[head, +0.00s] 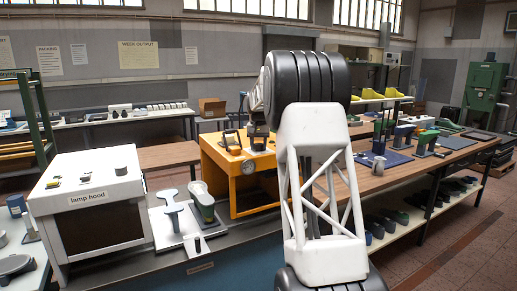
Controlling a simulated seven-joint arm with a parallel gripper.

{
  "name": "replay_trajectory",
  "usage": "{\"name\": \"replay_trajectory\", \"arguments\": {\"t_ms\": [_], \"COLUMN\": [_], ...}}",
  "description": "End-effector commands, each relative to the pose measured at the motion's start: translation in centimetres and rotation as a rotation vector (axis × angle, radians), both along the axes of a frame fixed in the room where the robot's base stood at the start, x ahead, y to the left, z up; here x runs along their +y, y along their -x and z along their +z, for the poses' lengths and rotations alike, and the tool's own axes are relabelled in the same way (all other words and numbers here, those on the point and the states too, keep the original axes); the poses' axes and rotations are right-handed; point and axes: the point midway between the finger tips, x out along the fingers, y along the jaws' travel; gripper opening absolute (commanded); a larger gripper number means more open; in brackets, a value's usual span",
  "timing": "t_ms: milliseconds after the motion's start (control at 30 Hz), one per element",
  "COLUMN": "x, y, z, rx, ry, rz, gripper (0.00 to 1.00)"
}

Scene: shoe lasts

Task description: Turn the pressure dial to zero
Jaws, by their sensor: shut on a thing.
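The orange machine (215,165) stands on the bench at centre, partly behind my arm. The dial's marking and setting cannot be read from here.
A white box labelled "lamp hood" (88,198) stands at left. More lasts and a blue mat (383,160) lie on the wooden bench at right. My arm blocks the centre.

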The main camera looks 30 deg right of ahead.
Motion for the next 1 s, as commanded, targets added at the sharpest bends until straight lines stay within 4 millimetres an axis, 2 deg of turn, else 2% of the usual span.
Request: {"name": "replay_trajectory", "arguments": {"t_ms": [700,733,833,1000], "x": [0.1,0.1,0.09,0.05], "y": [-0.07,-0.09,-0.07,-0.05], "z": [0.1,0.09,0.08,0.05], "rx": [-0.002,-0.002,-0.002,-0.001], "ry": [0.001,0.0,0.001,0.0], "rz": [0.534,0.536,0.533,0.531], "gripper": [0.29,0.48,0.63,0.64]}}
